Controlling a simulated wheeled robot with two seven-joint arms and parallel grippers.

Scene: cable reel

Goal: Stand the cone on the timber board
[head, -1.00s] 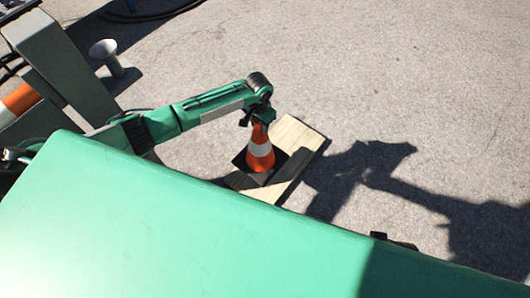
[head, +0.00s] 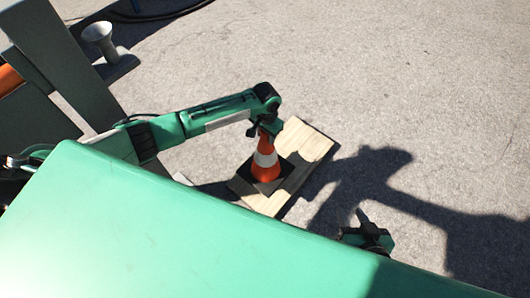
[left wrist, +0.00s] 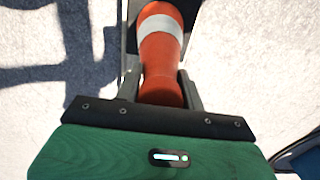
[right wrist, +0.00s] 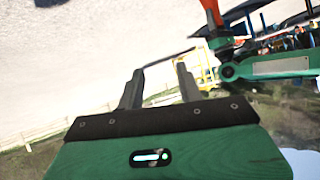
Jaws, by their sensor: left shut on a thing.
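The orange cone (head: 265,158) with a white band and a dark square base is upright over the pale timber board (head: 306,146) in the head view. Its base overlaps the near part of the board; I cannot tell whether it touches. My left gripper (head: 266,131) is shut on the cone's top. In the left wrist view the cone (left wrist: 161,60) sits between the fingers. My right gripper (head: 368,238) is off the board's right side in the head view. In the right wrist view its fingers (right wrist: 158,85) are apart with nothing between them.
A grey flared post (head: 100,38) stands at the upper left beside a grey frame (head: 62,65). A dark hose (head: 160,14) lies at the top. The pavement right of the board is clear, crossed by my arm's shadow.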

